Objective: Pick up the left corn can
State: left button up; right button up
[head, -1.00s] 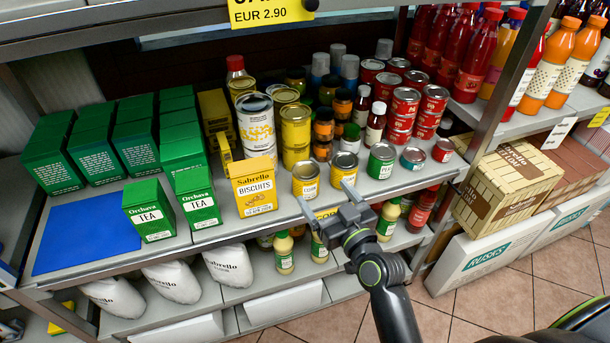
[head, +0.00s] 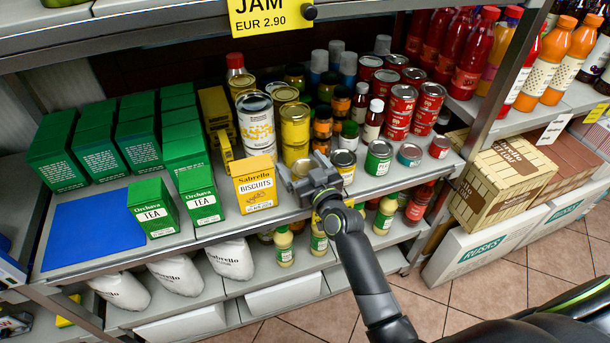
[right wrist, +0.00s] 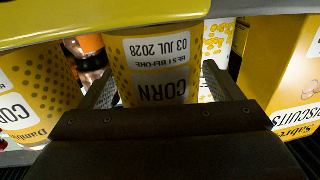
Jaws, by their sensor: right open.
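The left corn can (right wrist: 155,50) is yellow with a white CORN label, which shows upside down in the right wrist view. It stands between the two fingers of my right gripper (right wrist: 160,88), which is open with a finger on either side. In the head view my right gripper (head: 303,170) is at the front shelf edge and mostly hides this can. The right corn can (head: 344,163) stands just right of the gripper; it also shows at the left of the right wrist view (right wrist: 35,85). My left gripper is not in view.
A yellow biscuits box (head: 255,184) stands close on the left of the gripper. A green can (head: 379,157) stands further right. Taller yellow tins (head: 295,128) and jars are behind. The upper shelf with a yellow price tag (head: 270,15) overhangs at the top.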

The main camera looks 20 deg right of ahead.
jog(key=shift+w, duration=0.1)
jog(key=c, duration=1.1)
jog(key=shift+c, duration=0.6)
jog(key=shift+r, duration=0.15)
